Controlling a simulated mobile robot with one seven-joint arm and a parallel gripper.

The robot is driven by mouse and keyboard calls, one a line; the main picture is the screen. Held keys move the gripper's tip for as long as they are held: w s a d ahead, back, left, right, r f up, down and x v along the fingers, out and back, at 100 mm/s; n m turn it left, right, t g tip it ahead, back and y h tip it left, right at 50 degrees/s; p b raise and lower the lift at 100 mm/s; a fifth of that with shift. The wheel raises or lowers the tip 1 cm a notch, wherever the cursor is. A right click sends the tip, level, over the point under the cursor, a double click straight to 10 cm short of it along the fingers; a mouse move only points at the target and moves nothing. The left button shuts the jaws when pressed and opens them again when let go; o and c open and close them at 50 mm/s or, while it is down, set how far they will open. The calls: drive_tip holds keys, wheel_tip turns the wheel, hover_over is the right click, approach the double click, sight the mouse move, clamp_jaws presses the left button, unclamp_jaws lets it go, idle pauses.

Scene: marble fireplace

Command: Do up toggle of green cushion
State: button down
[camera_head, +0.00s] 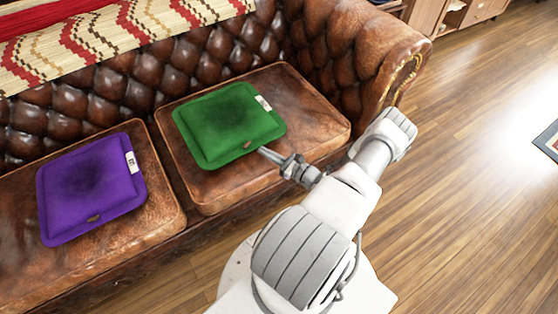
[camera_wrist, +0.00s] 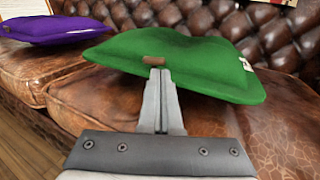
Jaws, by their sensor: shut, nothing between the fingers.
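The green cushion (camera_head: 228,122) lies on the right seat of the brown leather sofa, with a white tag on its right side. Its small brown toggle (camera_head: 247,144) is on the front edge. In the wrist view the green cushion (camera_wrist: 185,55) fills the upper middle, and the brown toggle (camera_wrist: 154,60) shows just above my fingertips. My gripper (camera_head: 262,151) is at the cushion's front edge, its fingers shut together and empty. In the wrist view my gripper (camera_wrist: 160,74) points at the toggle. I cannot tell whether the tips touch it or whether the toggle is done up.
A purple cushion (camera_head: 90,187) with a similar brown toggle and white tag lies on the left seat. The tufted backrest (camera_head: 150,75) rises behind, with a patterned throw (camera_head: 110,40) over it. The sofa arm (camera_head: 375,60) stands at the right. The wooden floor (camera_head: 470,190) is clear.

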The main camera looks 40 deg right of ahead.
sight(250, 144)
drive_tip(key=shift+w+a+b, duration=0.15)
drive_tip(key=shift+w+a, duration=0.05)
drive_tip(key=shift+w, duration=0.8)
drive_tip(key=shift+w+a+b, duration=0.15)
drive_tip(key=shift+w+a, duration=0.05)
drive_tip(key=shift+w, duration=0.75)
